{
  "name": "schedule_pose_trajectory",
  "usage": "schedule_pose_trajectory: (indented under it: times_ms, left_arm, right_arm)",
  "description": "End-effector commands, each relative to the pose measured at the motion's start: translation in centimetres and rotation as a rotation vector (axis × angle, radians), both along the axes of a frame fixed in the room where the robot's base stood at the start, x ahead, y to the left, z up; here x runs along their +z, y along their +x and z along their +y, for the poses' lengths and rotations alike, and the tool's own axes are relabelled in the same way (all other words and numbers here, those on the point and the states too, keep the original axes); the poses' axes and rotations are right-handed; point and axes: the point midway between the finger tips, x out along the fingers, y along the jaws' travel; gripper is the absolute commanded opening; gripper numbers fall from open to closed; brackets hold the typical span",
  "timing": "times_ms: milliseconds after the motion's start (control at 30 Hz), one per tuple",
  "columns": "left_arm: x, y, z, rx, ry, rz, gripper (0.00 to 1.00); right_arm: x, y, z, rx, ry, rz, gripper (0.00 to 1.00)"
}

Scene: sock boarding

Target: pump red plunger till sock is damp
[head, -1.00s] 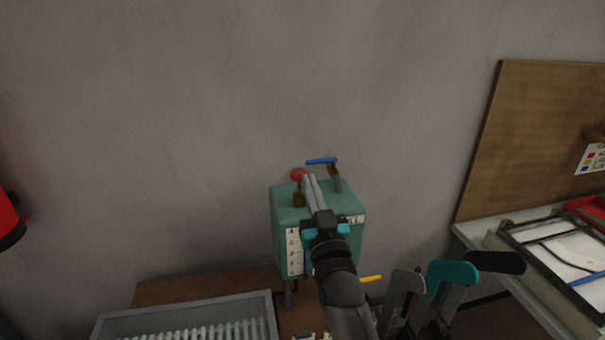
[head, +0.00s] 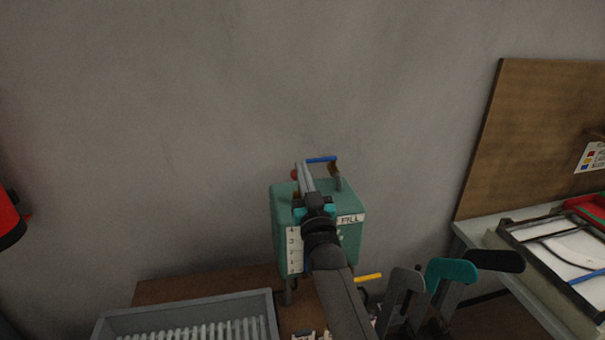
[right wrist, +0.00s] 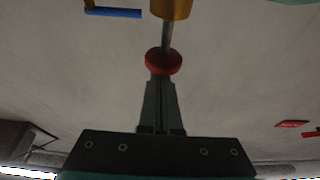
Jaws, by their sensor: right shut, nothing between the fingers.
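The red plunger knob (head: 294,174) shows at the top of the green tank (head: 284,210), mostly hidden behind my right gripper (head: 304,168). In the right wrist view the red knob (right wrist: 164,62) sits on a thin metal rod that comes out of a brass collar (right wrist: 171,8). The shut, empty fingertips of my right gripper (right wrist: 161,82) are right at the knob; I cannot tell whether they touch it. No sock can be made out. My left gripper is not in view.
A blue handle (head: 321,160) stands beside the knob on the tank. A grey ribbed tray (head: 190,304) lies at the lower left. Teal and black foot-shaped boards (head: 452,270) stand at the lower right. A wooden panel (head: 540,140) leans at the right.

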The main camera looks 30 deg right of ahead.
Motion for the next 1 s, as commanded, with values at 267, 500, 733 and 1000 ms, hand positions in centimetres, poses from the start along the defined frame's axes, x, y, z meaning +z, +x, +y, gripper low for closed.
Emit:
schedule_pose_trajectory:
  times_ms: [267,500,733,1000]
  left_arm:
    - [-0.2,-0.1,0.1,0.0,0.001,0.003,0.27]
    - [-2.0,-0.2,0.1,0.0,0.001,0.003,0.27]
    - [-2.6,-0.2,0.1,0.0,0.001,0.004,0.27]
    - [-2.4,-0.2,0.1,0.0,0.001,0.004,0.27]
  right_arm:
    - [-0.2,0.0,0.0,0.0,0.0,0.001,0.0]
    - [-2.8,0.0,0.0,0.001,0.0,0.003,0.0]
    - [-3.9,0.0,0.0,0.001,0.001,0.006,0.0]
    - [-4.0,0.0,0.0,0.001,0.003,0.012,0.0]
